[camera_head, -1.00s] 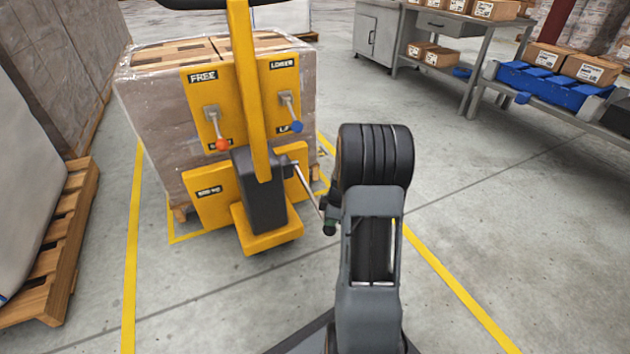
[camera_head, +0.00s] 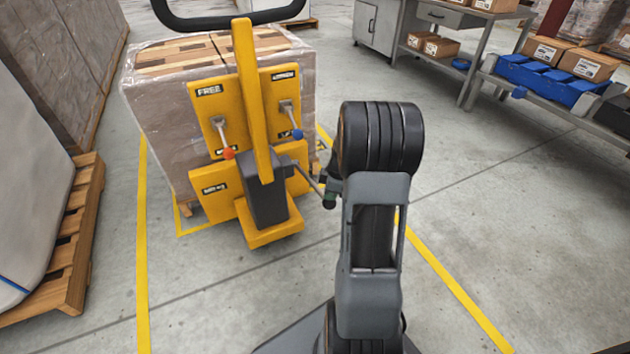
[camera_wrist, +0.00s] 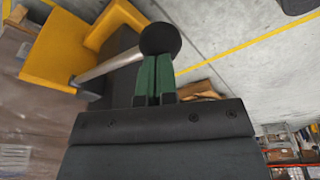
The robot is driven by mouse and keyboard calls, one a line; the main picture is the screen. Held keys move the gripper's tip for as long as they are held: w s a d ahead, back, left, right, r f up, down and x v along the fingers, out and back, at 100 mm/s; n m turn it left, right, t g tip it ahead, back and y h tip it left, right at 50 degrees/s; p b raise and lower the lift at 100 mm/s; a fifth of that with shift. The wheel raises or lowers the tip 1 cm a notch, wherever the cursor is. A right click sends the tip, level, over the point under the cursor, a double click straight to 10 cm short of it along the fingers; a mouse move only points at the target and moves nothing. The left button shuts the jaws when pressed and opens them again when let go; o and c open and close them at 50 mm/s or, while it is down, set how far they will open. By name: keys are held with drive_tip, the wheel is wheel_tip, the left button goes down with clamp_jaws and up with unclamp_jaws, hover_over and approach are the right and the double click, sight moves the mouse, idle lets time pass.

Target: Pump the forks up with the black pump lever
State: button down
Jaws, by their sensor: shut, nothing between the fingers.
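The yellow pallet jack (camera_head: 262,100) stands in front of a wrapped load. The pump lever is a bare metal rod (camera_head: 312,183) sticking out from the right of the jack's dark pump body (camera_head: 268,203). The wrist view shows the rod (camera_wrist: 108,66) ending in a round black knob (camera_wrist: 160,39). My gripper (camera_head: 329,200) is at the rod's outer end, partly hidden by my arm. Its green fingers (camera_wrist: 157,60) are shut together with nothing between them. Their tips are right at the knob; I cannot tell whether they touch it.
The jack's panel has a red-knobbed lever (camera_head: 226,152) and a blue-knobbed lever (camera_head: 296,132). A black loop handle (camera_head: 225,22) tops the yellow post. A wooden pallet (camera_head: 72,250) is at left. Blue bins (camera_head: 545,80) and benches stand at right. The floor on the right is clear.

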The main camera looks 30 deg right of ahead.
drive_tip(key=shift+f+b, duration=4.2)
drive_tip(key=shift+f, duration=2.65)
wheel_tip(320, 180, up, 14)
drive_tip(key=p, duration=0.9)
drive_tip(key=shift+w+p, duration=0.1)
drive_tip(key=shift+p, duration=0.3)
wheel_tip(320, 180, down, 14)
drive_tip(key=b, duration=1)
wheel_tip(320, 180, up, 22)
drive_tip(key=p, duration=1.5)
drive_tip(key=shift+r+p, duration=0.2)
drive_tip(key=shift+p, duration=0.1)
